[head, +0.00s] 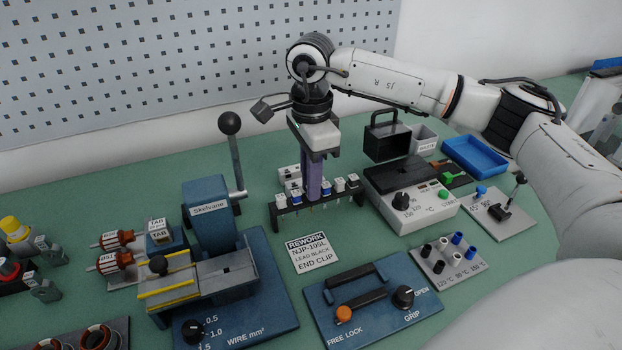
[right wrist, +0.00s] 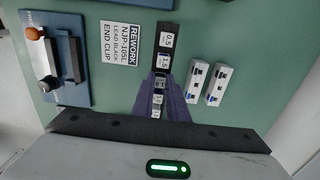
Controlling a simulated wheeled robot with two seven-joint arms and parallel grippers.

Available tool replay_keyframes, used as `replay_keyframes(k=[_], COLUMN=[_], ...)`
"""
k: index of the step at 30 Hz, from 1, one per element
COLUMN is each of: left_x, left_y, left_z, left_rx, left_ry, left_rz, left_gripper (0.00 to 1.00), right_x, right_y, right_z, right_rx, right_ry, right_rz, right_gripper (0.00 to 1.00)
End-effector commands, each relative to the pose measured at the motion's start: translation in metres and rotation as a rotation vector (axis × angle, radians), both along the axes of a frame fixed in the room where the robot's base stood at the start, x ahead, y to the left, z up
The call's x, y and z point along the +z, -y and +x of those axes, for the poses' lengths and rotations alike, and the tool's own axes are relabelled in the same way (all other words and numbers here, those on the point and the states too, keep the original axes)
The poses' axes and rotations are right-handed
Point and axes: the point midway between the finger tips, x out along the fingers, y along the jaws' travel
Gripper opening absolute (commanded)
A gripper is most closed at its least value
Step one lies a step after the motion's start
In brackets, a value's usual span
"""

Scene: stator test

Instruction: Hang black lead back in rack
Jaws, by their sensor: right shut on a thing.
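The rack (head: 318,200) is a black bar on the green bench, with several tagged leads hanging in a row. It also shows end-on in the right wrist view (right wrist: 168,37), with tags such as 0.5 and 1.5. My right gripper (head: 314,192) points straight down over the middle of the rack. Its purple fingers show again in the right wrist view (right wrist: 160,88). They are shut around a tagged lead top in line with the rack row. The lead's colour and lower end are hidden, so I cannot tell whether it is seated. My left gripper is out of view.
A REWORK card (head: 312,252) reading lead black lies before the rack. A blue wire machine (head: 213,222) with a tall lever (head: 235,155) stands left. A white temperature box (head: 418,205) stands close right. Two white blocks (right wrist: 205,85) lie behind the rack.

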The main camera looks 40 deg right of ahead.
Motion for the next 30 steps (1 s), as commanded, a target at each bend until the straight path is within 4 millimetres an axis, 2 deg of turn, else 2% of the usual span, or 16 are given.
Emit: replay_keyframes(k=[8, 9, 12, 13, 26, 30], left_x=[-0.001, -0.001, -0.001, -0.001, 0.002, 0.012], left_y=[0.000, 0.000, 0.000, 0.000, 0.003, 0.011], left_z=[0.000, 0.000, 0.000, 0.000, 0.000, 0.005], left_rx=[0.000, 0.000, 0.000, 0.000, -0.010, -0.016], left_ry=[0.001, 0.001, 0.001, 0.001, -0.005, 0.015], left_rz=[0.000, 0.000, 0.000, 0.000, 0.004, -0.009], left_gripper=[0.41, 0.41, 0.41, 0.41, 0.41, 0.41], right_x=[-0.002, -0.002, -0.002, -0.002, -0.002, 0.028], right_y=[0.000, 0.000, 0.000, 0.000, 0.000, 0.000], right_z=[0.000, 0.000, 0.000, 0.000, 0.000, 0.001], right_rx=[0.000, 0.000, 0.000, 0.000, 0.000, 0.000], right_ry=[0.001, 0.001, 0.001, 0.001, 0.000, 0.006], right_rz=[0.000, 0.000, 0.000, 0.000, 0.000, 0.002], right_gripper=[0.00, 0.16, 0.33, 0.35, 0.35, 0.35])
